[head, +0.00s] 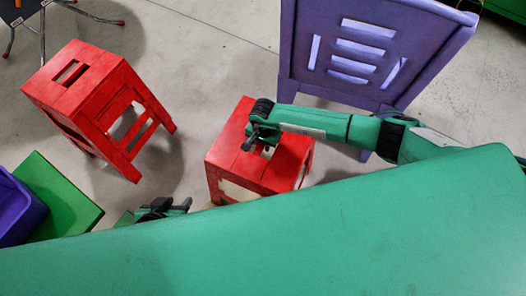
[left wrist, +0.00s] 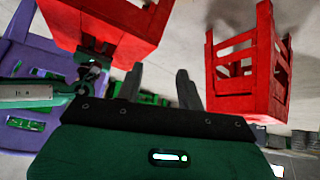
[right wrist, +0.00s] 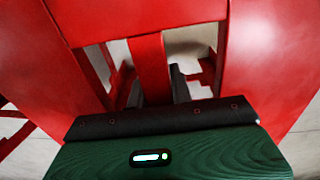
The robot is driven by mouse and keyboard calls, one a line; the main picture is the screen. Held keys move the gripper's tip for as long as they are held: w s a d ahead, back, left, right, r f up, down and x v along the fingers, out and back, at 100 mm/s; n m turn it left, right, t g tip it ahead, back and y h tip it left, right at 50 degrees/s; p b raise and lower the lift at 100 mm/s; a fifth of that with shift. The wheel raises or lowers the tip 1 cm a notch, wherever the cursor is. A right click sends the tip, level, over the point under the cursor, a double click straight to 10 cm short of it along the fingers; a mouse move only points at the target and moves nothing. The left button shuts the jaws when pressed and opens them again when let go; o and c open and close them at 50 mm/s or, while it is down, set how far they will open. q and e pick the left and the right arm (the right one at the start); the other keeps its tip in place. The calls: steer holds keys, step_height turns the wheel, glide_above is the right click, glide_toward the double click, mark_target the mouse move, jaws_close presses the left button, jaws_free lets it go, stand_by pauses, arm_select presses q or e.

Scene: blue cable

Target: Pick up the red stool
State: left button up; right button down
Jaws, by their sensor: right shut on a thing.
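Two red stools are in the head view. The middle red stool (head: 228,150) is under my right gripper (head: 256,138), which is shut on it at the slot in its seat. In the right wrist view, the fingers (right wrist: 157,88) are on either side of a red bar (right wrist: 150,62) of this stool. I cannot tell whether its legs touch the floor. The other red stool (head: 92,88) is to the left, and it also shows in the left wrist view (left wrist: 245,85). My left gripper (head: 176,205) is open and empty, low between the two stools; its fingers (left wrist: 160,85) are apart.
A purple chair (head: 370,45) is behind the held stool, near my right arm. A green board (head: 60,195) and a purple bin (head: 18,208) are at the left edge. Metal legs (head: 42,35) are at the upper left. Grey floor is clear between the left stool and the chair.

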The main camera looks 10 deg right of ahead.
steer(key=shift+r, duration=0.15)
